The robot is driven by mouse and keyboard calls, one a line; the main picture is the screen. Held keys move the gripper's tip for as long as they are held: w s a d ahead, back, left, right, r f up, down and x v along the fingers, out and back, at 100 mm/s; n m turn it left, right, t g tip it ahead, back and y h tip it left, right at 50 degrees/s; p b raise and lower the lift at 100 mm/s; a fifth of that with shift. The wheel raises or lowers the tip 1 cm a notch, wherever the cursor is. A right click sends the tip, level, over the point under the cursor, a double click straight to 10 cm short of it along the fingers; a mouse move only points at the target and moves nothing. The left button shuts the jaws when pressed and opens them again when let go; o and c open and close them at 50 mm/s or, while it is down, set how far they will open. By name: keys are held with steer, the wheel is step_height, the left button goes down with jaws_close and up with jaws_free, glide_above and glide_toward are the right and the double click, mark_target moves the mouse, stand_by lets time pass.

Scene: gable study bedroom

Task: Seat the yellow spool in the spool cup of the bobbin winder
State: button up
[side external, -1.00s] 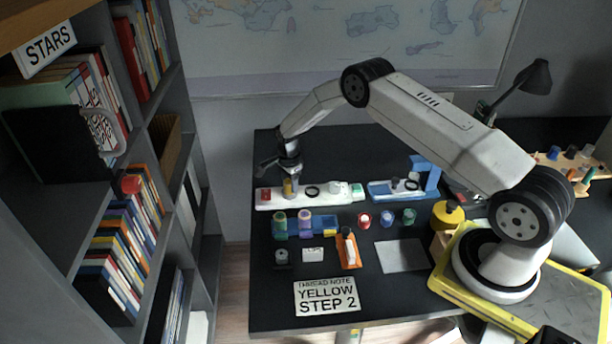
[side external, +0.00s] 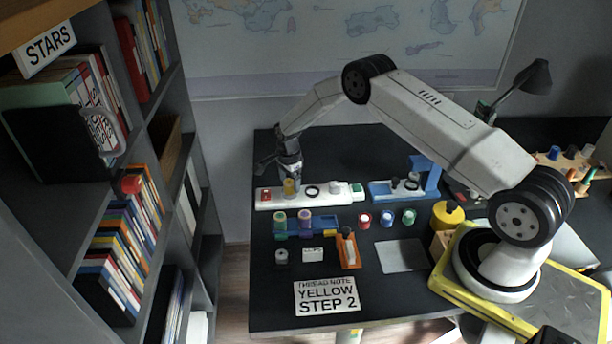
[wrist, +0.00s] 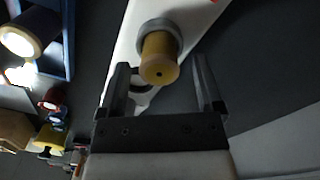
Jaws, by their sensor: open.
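The yellow spool (side external: 289,186) stands upright at the left part of the white bobbin winder (side external: 335,195). In the wrist view the yellow spool (wrist: 159,58) sits in a grey round cup (wrist: 158,28) on the white base. My gripper (side external: 288,176) is right above the spool in the side view. In the wrist view my gripper (wrist: 165,80) is open, one finger on each side of the spool's near end, with gaps and no visible contact. How deep the spool sits in the cup is hard to tell.
A blue machine (side external: 425,175) stands right of the winder. Purple and green spools (side external: 304,220) stand in front in a blue tray (side external: 325,222). A note reading "YELLOW STEP 2" (side external: 327,295) lies near the front edge. The table behind the winder is clear.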

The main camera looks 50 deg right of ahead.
mark_target(290, 182)
step_height(290, 182, up, 11)
stand_by(0.6)
steer(key=shift+r, duration=0.1)
stand_by(0.4)
steer(key=s+a+r+n+t, duration=0.1)
steer(key=s+a+r+n, duration=0.75)
steer(key=s+n, duration=0.25)
steer(key=s+a+r+n, duration=0.1)
steer(key=s+n, duration=0.3)
steer(key=s, duration=0.4)
steer(key=s+a+n+t, duration=0.1)
steer(key=s+a+n, duration=0.1)
steer(key=s+n, duration=0.3)
steer(key=s, duration=0.3)
steer(key=shift+s+a+r+t, duration=0.15)
steer(key=shift+a+r+t, duration=0.15)
steer(key=shift+a+r, duration=0.1)
